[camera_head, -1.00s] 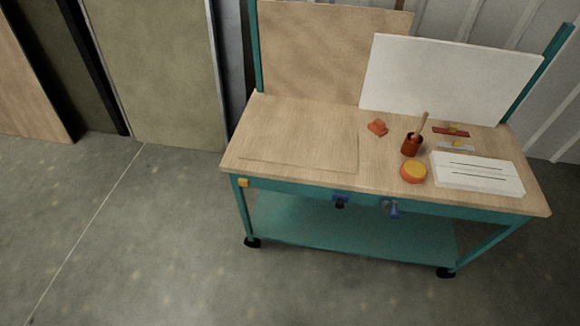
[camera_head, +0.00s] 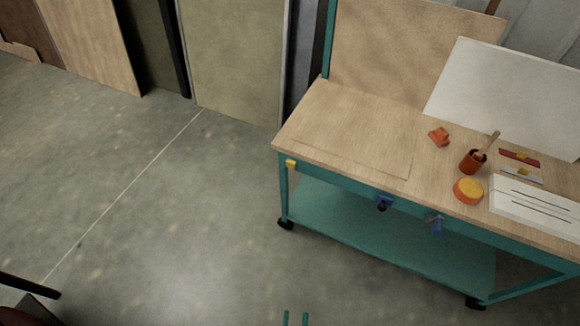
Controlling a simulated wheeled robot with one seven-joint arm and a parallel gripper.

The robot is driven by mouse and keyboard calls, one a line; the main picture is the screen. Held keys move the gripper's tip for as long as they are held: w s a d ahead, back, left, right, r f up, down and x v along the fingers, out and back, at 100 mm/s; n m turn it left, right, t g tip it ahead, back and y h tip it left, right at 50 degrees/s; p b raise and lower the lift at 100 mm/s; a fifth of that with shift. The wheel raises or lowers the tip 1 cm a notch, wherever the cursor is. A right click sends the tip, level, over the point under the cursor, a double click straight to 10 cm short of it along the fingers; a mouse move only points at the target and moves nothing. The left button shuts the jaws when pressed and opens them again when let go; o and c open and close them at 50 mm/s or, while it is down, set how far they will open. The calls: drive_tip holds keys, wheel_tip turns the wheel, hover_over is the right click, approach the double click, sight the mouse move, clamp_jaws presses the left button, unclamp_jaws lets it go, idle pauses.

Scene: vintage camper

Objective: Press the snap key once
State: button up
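I cannot tell for certain which part is the snap key. Small candidate parts show on the workbench (camera_head: 350,130): a yellow block (camera_head: 291,164) at its front left edge, two blue fittings (camera_head: 384,202) (camera_head: 434,224) on its front rail, and a red strip (camera_head: 519,158) and a grey strip (camera_head: 521,174), each with a yellow piece, on the top. An orange round thing with a yellow top (camera_head: 468,190) sits near the front edge. My gripper is not recognizably in view.
A red-brown cup with a stick (camera_head: 473,161), an orange block (camera_head: 439,136) and a white lined slab (camera_head: 535,205) are on the bench. A white panel (camera_head: 500,90) stands behind. Two teal uprights (camera_head: 286,318) show at the bottom edge. The floor (camera_head: 150,210) left is clear.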

clamp_jaws()
idle(1.4)
